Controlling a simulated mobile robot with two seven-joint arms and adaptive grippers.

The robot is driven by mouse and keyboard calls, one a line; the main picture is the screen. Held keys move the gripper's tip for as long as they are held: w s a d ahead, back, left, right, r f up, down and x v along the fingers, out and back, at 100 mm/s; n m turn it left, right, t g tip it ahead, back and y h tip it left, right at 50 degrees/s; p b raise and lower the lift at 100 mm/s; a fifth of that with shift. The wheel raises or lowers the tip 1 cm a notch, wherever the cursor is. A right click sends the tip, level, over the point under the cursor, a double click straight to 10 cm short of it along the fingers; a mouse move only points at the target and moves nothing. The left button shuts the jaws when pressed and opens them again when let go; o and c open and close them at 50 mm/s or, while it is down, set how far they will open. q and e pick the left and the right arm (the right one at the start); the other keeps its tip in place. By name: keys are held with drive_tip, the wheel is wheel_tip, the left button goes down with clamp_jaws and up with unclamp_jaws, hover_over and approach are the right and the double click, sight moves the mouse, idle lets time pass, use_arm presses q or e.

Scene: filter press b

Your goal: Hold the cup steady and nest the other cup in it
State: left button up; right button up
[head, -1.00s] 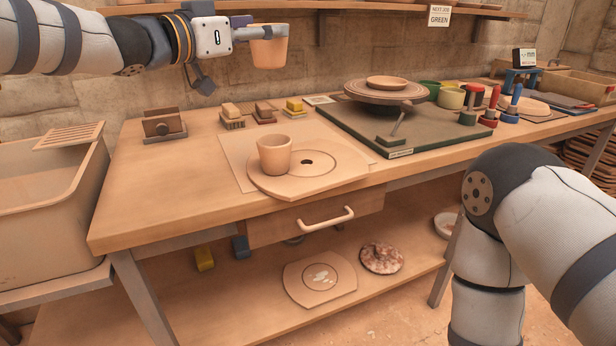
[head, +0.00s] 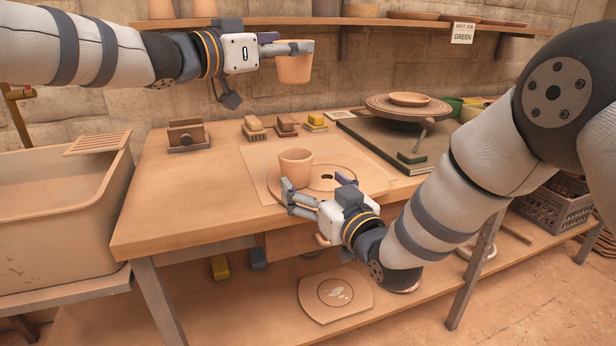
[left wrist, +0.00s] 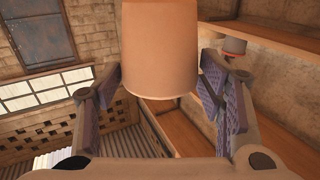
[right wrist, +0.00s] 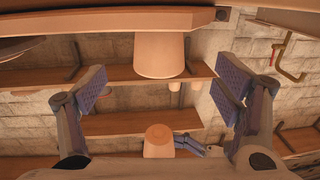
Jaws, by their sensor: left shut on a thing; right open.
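A clay cup (head: 295,166) stands upright on a round-edged wooden bat (head: 345,176) on the bench. My right gripper (head: 318,186) is open and low in front of this cup, its fingers spread. In the right wrist view, which looks upside down, the standing cup (right wrist: 158,52) is centred ahead between the fingers, with no visible grip on it. My left gripper (head: 300,48) is shut on the other cup (head: 294,70), holding it upright in the air, higher than the standing cup. The held cup (left wrist: 158,50) fills the gap between the fingers in the left wrist view.
A wall shelf (head: 400,23) with pots runs behind the held cup. Several sponges or brushes (head: 285,125) and a wooden block holder (head: 187,135) sit at the bench's back. A banding wheel (head: 408,108) stands right. A sink (head: 60,215) is at left. The bench's left part is clear.

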sight(302, 173)
drive_tip(key=x, duration=0.7)
drive_tip(key=shift+d, duration=0.1)
drive_tip(key=c, duration=1.4)
use_arm(q)
drive_tip(key=shift+s+d+r+n+t+y, duration=0.2)
drive_tip(key=shift+d+n+t+y, duration=0.1)
drive_tip(key=shift+d, duration=0.35)
drive_tip(key=shift+s+d+r+n+t+y, duration=0.2)
drive_tip(key=shift+d+n+y, duration=0.1)
drive_tip(key=shift+d, duration=0.3)
drive_tip(key=shift+d+f+n+t+y, duration=0.15)
drive_tip(key=shift+f+n+t+y, duration=0.15)
drive_tip(key=shift+t+y, duration=0.15)
drive_tip(key=shift+w+f+n+t+y, duration=0.15)
drive_tip(key=shift+f+n+t+y, duration=0.15)
drive_tip(key=shift+y, duration=0.15)
drive_tip(key=f+y, duration=0.1)
drive_tip(key=a+f+n+t+y, duration=0.1)
drive_tip(key=f+n+y, duration=0.1)
drive_tip(key=f, duration=0.1)
drive_tip(key=shift+w+a+t, duration=0.1)
drive_tip(key=shift+a+t, duration=0.15)
drive_tip(key=shift+a, duration=0.15)
wheel_tip(302, 173, down, 10)
